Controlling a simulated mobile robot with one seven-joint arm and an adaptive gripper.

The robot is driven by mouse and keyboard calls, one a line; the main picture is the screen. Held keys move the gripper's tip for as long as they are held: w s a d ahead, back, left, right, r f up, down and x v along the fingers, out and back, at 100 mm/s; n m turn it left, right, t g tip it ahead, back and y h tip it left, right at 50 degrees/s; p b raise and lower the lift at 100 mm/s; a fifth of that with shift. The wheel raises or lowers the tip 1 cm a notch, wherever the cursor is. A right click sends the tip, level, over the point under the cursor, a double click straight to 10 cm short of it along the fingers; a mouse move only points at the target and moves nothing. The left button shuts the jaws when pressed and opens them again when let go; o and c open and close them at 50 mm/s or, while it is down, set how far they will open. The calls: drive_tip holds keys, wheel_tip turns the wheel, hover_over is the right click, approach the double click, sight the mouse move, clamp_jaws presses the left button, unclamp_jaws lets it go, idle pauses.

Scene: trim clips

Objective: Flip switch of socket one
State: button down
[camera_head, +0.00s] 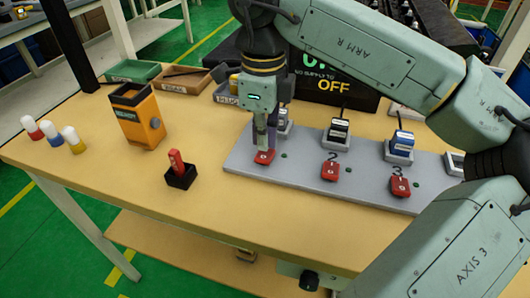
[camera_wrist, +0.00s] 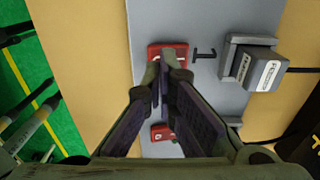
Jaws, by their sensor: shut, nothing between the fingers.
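A grey socket board (camera_head: 300,181) lies on the table with red rocker switches in a row. The leftmost red switch (camera_head: 264,158), in line with the socket under my gripper, also shows in the wrist view (camera_wrist: 156,49). My gripper (camera_head: 265,146) points down with its fingertips at this switch and partly covers it. In the wrist view my gripper (camera_wrist: 168,62) is shut and empty, its tips over the switch; I cannot tell whether they touch. The switch by number 2 (camera_head: 330,170) and the switch by number 3 (camera_head: 400,187) stand to the right.
Plugs sit in the sockets behind, such as the blue-topped plug (camera_head: 402,143). A dark sign (camera_head: 345,80) reads OFF. An orange tester box (camera_head: 137,115), a red item in a black holder (camera_head: 180,176) and small coloured cylinders (camera_head: 51,133) stand left. The front left table is clear.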

sight(264, 156)
drive_tip(key=shift+f+b, duration=1.05)
drive_tip(key=shift+f, duration=0.3)
idle(0.4)
drive_tip(key=shift+r, duration=0.2)
drive_tip(key=shift+r+p, duration=2.45)
drive_tip(key=shift+r, duration=0.95)
